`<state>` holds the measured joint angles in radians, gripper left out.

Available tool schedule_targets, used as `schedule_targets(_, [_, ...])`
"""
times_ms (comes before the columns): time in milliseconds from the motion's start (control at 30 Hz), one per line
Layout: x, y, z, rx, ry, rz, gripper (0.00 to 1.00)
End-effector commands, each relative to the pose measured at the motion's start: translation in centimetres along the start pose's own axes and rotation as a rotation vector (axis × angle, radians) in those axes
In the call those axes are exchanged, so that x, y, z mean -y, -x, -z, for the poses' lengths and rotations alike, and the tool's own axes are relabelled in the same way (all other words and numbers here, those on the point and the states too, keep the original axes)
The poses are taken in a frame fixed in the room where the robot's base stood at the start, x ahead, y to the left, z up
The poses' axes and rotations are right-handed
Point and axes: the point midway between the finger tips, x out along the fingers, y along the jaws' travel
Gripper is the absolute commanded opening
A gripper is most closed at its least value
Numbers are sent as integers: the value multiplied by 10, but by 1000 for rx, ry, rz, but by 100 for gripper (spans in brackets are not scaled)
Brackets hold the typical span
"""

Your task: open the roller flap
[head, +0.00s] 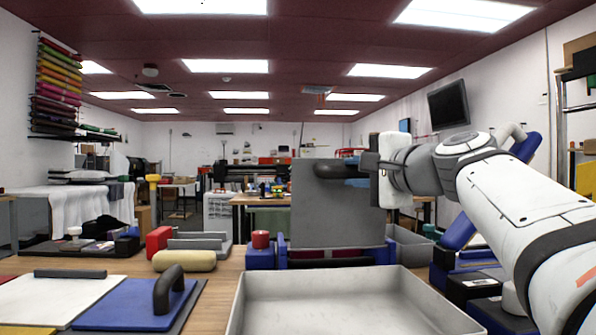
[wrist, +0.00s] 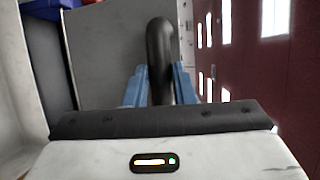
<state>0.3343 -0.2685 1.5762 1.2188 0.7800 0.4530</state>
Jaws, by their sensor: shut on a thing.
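The roller flap (head: 332,215) is a grey panel standing roughly upright above a blue-framed unit (head: 262,257) at the back of the workbench. Its dark curved handle (head: 338,170) is near the top; in the wrist view the handle (wrist: 160,45) runs up in front of the grey panel (wrist: 110,50). My gripper (head: 368,168) is at the flap's upper right. In the wrist view my gripper (wrist: 160,88) has its blue fingers on both sides of the handle, shut on it. A dark red part (head: 335,254) shows under the flap's lower edge.
A large grey tray (head: 240,312) fills the front middle. Left of it are a blue board with a black handle (head: 130,305), a white board (head: 50,297), a tan roll (head: 184,261) and a red block (head: 158,242). A grey bin (head: 410,246) stands right of the flap.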

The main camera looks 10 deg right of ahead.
Motion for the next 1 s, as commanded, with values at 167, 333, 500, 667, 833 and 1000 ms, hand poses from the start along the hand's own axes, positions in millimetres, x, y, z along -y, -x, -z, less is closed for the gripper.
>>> schedule_targets(167, [-12, -5, 3, 3, -8, -22, 28])
schedule_targets(333, [-11, -5, 2, 3, -8, -20, 42])
schedule_targets(500, [-9, -4, 1, 3, -7, -16, 45])
schedule_targets(667, [-7, -4, 0, 4, -6, -13, 45])
schedule_targets(833, [-6, -3, 0, 4, -5, -10, 45])
schedule_targets(1000, [-6, 4, 1, 7, -3, -10, 45])
